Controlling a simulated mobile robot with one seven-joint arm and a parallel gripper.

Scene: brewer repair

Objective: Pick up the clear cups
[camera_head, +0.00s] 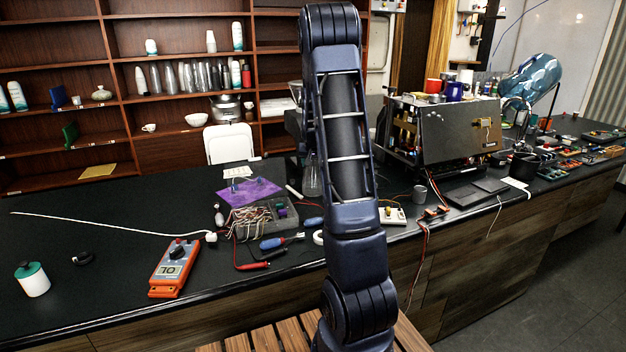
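Several upside-down stacks of grey or see-through cups (190,78) stand in a row on the middle shelf of the brown rack at the back left. At this size I cannot tell which of them are clear. A clear glass vessel (312,180) stands on the black counter (120,215), partly hidden behind my arm.
An orange multimeter (173,268), a white jar with a green lid (32,279), and a grey bin of wires (266,217) occupy the counter's left part. An opened brewer (440,133) stands at right. A white chair (228,145) is behind the counter.

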